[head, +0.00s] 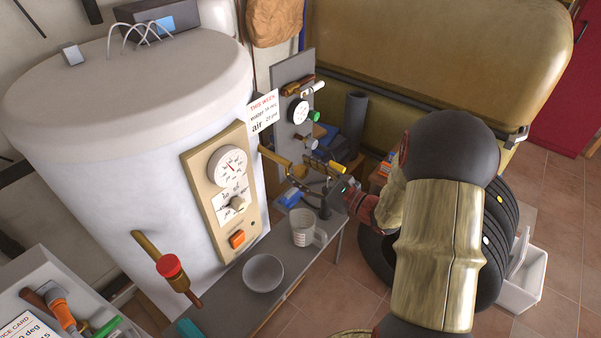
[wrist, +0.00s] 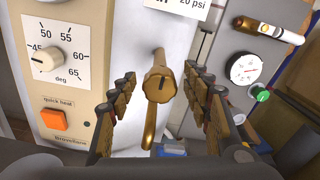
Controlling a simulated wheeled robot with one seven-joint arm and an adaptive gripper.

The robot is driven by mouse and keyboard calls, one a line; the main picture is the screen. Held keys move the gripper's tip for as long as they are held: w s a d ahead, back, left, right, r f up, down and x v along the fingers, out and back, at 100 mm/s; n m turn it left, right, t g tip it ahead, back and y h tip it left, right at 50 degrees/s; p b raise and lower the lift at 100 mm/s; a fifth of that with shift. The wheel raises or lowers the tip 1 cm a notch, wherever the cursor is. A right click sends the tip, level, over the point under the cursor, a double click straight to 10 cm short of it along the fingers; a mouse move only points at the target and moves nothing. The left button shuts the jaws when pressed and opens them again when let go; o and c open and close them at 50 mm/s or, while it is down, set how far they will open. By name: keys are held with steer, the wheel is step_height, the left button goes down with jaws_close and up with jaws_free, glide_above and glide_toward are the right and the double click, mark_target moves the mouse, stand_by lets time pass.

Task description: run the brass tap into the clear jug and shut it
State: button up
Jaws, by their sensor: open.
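The brass tap (head: 298,171) sticks out from the side of the white boiler on a brass pipe. My gripper (wrist: 160,76) is open, one finger on each side of the knob, with gaps showing on both sides. In the head view my gripper (head: 312,178) reaches in from the right, and its fingers partly hide the tap. The pale jug (head: 304,229), with a handle and marks, stands upright on the grey bench below and near the tap. Its contents cannot be made out.
A white bowl (head: 262,272) sits on the bench (head: 225,305), left of the jug. The boiler panel with an orange button (head: 237,239) is close left of the tap. A grey board with a gauge (head: 299,111) stands behind. A red knob (head: 169,265) is on another pipe.

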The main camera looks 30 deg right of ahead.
steer(key=shift+w+a, duration=0.2)
steer(key=shift+w, duration=0.25)
steer(key=shift+c, duration=0.2)
steer(key=c, duration=1.1)
